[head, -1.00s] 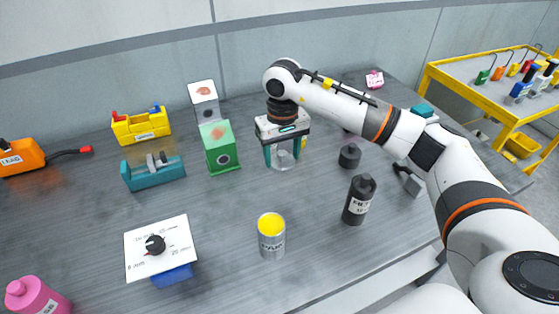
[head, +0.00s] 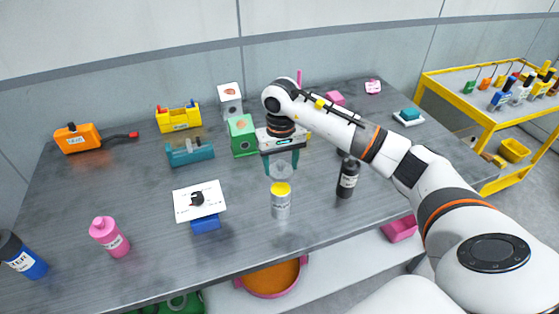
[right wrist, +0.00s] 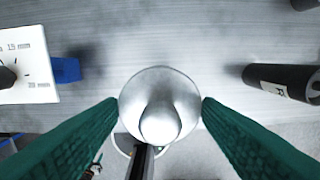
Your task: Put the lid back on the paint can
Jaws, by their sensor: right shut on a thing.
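The paint can (head: 281,206) stands upright near the table's front edge, with a grey body, a pale label and yellow paint showing at its open top. My right gripper (head: 281,171) points down from above and is shut on the lid (head: 281,173), a grey disc with a raised knob. In the head view the lid is just above and slightly behind the can's mouth, with yellow still showing below it. My left gripper is not in view.
A black bottle (head: 348,178) stands to the right of the can. A white dial panel on a blue base (head: 205,223) is to the left. A green box (head: 242,137) and a teal holder (head: 190,152) are behind. Bare table lies around the can.

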